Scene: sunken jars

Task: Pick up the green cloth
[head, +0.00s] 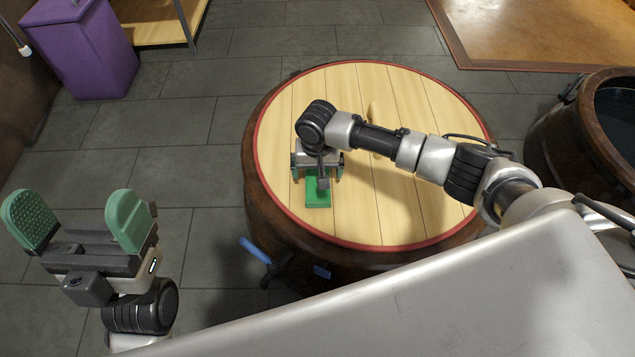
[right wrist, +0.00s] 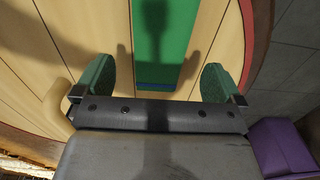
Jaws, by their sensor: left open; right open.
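The green cloth (head: 318,198) lies as a narrow flat strip on the round wooden lid (head: 400,215). In the right wrist view the cloth (right wrist: 164,40) has a blue band near its end. My right gripper (head: 317,174) is above the lid over the cloth, pointing down, and hides part of it. In the right wrist view my right gripper (right wrist: 158,83) is open, with one green finger pad on each side of the cloth and visible gaps between. My left gripper (head: 77,218) is open and empty, off to the left over the floor.
A wooden handle (head: 374,122) rises from the lid's middle, near my right arm. A blue-handled tap (head: 256,250) sticks out at the barrel's front. Another dark open barrel (head: 600,150) stands right. A purple bin (head: 82,50) stands back left. Floor between is clear.

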